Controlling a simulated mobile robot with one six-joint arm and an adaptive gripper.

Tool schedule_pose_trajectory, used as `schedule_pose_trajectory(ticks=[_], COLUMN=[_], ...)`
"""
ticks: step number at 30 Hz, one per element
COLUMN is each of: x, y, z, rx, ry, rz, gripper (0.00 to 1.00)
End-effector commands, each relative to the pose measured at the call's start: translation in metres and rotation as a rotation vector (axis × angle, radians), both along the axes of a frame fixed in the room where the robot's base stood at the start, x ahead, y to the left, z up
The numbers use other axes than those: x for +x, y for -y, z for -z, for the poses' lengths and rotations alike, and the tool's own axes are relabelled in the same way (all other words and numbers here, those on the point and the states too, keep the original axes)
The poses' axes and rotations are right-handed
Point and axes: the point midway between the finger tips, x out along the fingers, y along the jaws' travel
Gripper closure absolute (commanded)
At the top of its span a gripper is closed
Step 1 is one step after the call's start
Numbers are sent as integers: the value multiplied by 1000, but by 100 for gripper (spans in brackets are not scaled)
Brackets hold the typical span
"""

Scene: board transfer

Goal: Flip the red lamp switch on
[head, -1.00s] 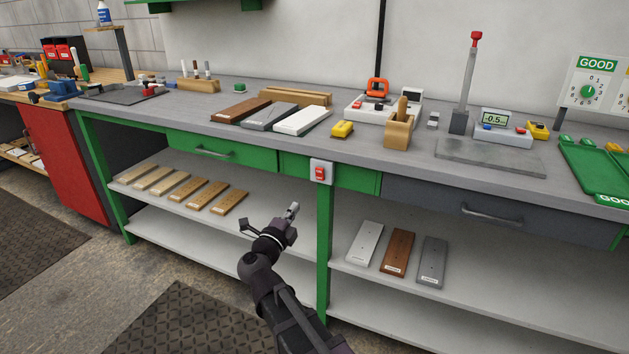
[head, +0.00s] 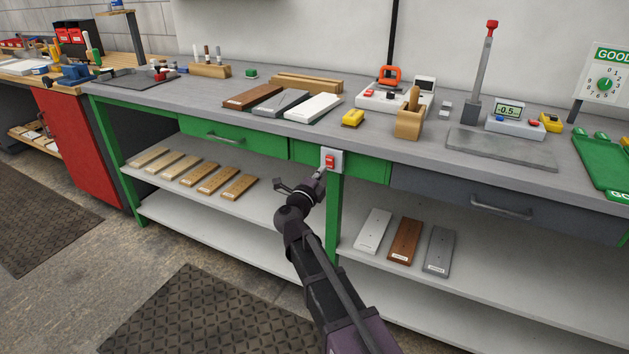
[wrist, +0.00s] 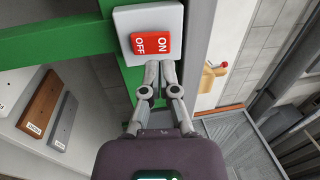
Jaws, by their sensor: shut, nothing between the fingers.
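The red lamp switch (head: 330,161) is a red rocker on a light plate fixed to the green front of the bench. In the wrist view the red rocker (wrist: 151,44) carries the words OFF on its left half and ON on its right half. My gripper (head: 321,172) is just below and in front of the switch. In the wrist view my gripper (wrist: 160,66) has its fingertips together, empty, at the lower edge of the rocker near the ON side. I cannot tell whether they touch it.
The bench top (head: 420,148) overhangs above the switch. Green drawers (head: 232,142) and a grey drawer (head: 497,204) flank it. Boards lie on the shelf below, including a brown board (head: 403,241). A green leg (head: 335,222) stands under the switch.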

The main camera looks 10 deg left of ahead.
Motion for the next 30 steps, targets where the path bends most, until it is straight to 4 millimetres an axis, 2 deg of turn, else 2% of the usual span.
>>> schedule_pose_trajectory(ticks=[3,9,30], x=[16,29,37], y=[3,6,9], z=[-3,-5,-8], rx=[-1,-1,-1], ry=[0,1,0], rz=[1,0,0], gripper=[100,100,100])
